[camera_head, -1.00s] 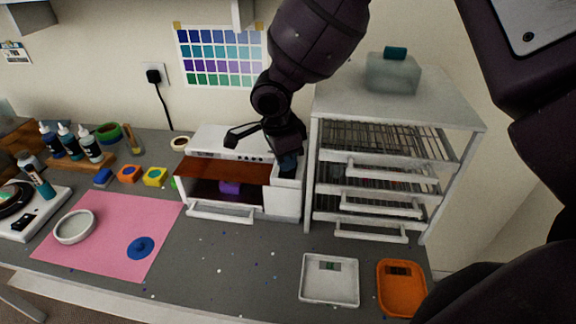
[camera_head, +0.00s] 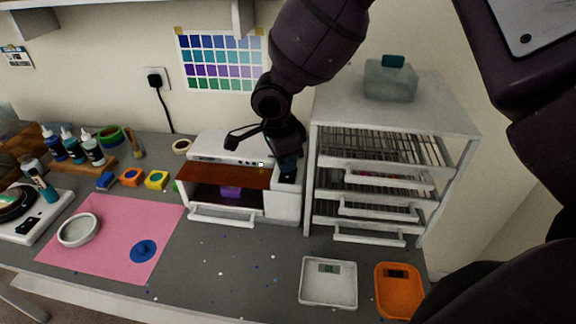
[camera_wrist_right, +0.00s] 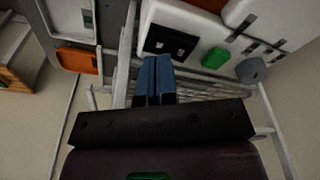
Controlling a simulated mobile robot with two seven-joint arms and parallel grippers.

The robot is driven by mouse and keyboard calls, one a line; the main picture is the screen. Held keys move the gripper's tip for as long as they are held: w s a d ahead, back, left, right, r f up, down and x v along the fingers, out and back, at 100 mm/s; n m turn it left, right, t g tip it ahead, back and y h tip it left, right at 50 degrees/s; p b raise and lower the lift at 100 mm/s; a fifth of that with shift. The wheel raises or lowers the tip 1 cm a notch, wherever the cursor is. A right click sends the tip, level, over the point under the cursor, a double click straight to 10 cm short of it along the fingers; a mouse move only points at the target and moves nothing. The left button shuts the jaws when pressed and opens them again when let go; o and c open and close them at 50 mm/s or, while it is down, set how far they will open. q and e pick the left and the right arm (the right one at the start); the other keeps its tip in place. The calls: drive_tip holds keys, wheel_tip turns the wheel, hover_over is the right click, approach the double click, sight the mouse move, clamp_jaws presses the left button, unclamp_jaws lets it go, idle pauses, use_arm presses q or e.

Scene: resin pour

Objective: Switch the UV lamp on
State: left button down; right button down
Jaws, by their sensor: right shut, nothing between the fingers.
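The UV lamp (camera_head: 283,205) is a white box on the bench with a brown-red window and an open front with a white handle bar. A purple item (camera_head: 231,191) sits inside it. My right gripper (camera_head: 288,168) is over the right end of the lamp, pointing down, and hides part of its panel. In the right wrist view, my shut, empty blue fingertips (camera_wrist_right: 154,62) are close to a black switch plate (camera_wrist_right: 171,43) on a white panel. I cannot tell if they touch it. A green button (camera_wrist_right: 215,58) and a grey knob (camera_wrist_right: 251,70) are beside it. My left gripper is not in view.
A white rack (camera_head: 312,190) with several wire shelves stands close on the lamp's right. A white tray (camera_head: 328,296) and an orange tray (camera_head: 399,304) lie in front. A pink mat (camera_head: 105,210) with a white ring dish (camera_head: 77,229) is on the left. Bench before the lamp is mostly clear.

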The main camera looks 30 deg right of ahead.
sight(286, 177)
drive_tip(key=shift+r+p, duration=0.95)
drive_tip(key=shift+r, duration=1.65)
